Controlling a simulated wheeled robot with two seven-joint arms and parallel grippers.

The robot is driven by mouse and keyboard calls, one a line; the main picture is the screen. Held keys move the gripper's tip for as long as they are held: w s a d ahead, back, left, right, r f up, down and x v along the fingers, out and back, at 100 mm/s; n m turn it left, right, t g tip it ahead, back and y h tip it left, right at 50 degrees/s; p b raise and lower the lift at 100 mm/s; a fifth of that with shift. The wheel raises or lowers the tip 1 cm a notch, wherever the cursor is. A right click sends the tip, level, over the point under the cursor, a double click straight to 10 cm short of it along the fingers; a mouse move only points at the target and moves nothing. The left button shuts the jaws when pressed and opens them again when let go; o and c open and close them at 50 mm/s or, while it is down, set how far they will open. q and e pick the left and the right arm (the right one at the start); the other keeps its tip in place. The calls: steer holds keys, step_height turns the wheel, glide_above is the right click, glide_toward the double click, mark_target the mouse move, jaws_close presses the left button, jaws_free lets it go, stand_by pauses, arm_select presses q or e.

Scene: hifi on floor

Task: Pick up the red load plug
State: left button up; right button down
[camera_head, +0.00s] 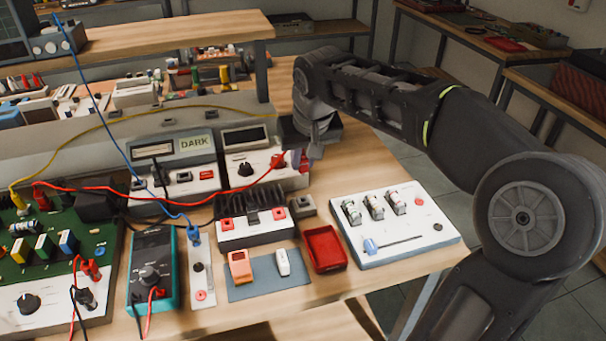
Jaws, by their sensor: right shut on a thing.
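My right gripper (298,156) reaches in from the right and points down at the right end of the white-fronted display unit (243,158). It is shut on a red plug (278,160) at that unit's front, where a red lead ends. The fingers are small and partly hidden, so the exact grip is hard to see. Another bit of red shows just right of the plug, close to the fingers. The red lead (150,203) runs left from the plug to the green circuit board (60,245). My left gripper is not in view.
A teal multimeter (153,265), a black finned block (250,205), an empty red tray (324,249) and a white panel with a slider (395,222) stand in front. Blue and yellow leads cross the left side. Bare wood shows right of the display unit.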

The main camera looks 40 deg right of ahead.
steer(key=shift+r, duration=0.9)
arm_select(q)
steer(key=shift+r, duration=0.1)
